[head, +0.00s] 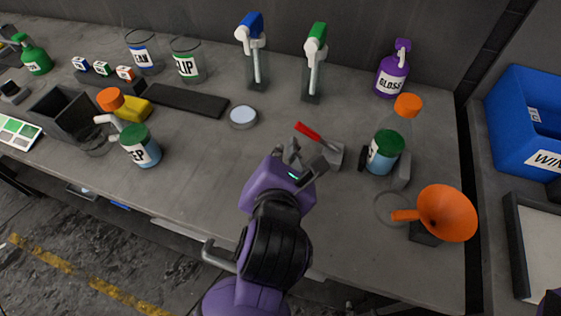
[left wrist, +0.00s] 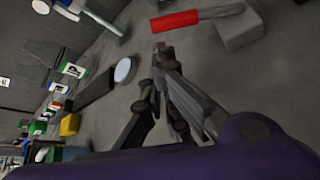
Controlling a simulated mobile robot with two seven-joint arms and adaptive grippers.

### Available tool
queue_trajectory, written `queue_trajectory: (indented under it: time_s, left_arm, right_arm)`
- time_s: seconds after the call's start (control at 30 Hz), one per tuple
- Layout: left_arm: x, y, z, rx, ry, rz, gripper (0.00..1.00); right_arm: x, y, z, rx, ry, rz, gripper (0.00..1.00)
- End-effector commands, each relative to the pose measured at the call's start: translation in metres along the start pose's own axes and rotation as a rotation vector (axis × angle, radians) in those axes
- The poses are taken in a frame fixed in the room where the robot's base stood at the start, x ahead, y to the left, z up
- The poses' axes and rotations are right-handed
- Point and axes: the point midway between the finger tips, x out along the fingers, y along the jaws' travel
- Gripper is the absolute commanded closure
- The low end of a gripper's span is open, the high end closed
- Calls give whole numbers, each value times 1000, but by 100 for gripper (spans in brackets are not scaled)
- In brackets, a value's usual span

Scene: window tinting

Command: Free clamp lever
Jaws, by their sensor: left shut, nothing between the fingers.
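The clamp lever has a red handle (head: 308,131) and sits on a grey clamp block (head: 332,156) on the bench. In the left wrist view the red handle (left wrist: 175,21) runs across the top, joined to the grey block (left wrist: 238,30) at its right. A bottle (head: 383,153) with a green-capped container stands right of the clamp. My left gripper (head: 294,152) is shut and empty, close to the handle on its near side. In the left wrist view its fingertips (left wrist: 161,50) are together just below the handle; I cannot tell whether they touch it. My right gripper is not in view.
An orange funnel (head: 447,213) stands at the right front. A round pale-topped tin (head: 243,116) lies left of the clamp. Two spray-head stands, blue (head: 251,30) and green (head: 317,45), stand behind.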

Motion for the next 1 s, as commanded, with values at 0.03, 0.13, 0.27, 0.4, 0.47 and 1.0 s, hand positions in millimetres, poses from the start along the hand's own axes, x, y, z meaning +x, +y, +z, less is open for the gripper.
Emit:
queue_trajectory:
  time_s: [0.03,0.13,0.27,0.4,0.47,1.0]
  left_arm:
    - [9,1,1,1,-1,2,100]
    - [23,1,1,0,-1,2,100]
    - [34,1,1,-1,-2,1,100]
    - [39,0,0,-1,-1,0,100]
    - [39,0,0,-1,0,0,100]
    - [35,3,6,91,-2,55,100]
  right_arm:
    - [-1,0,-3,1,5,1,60]
    - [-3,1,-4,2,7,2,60]
    - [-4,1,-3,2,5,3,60]
    - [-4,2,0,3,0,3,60]
    - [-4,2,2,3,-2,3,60]
    - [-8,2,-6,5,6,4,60]
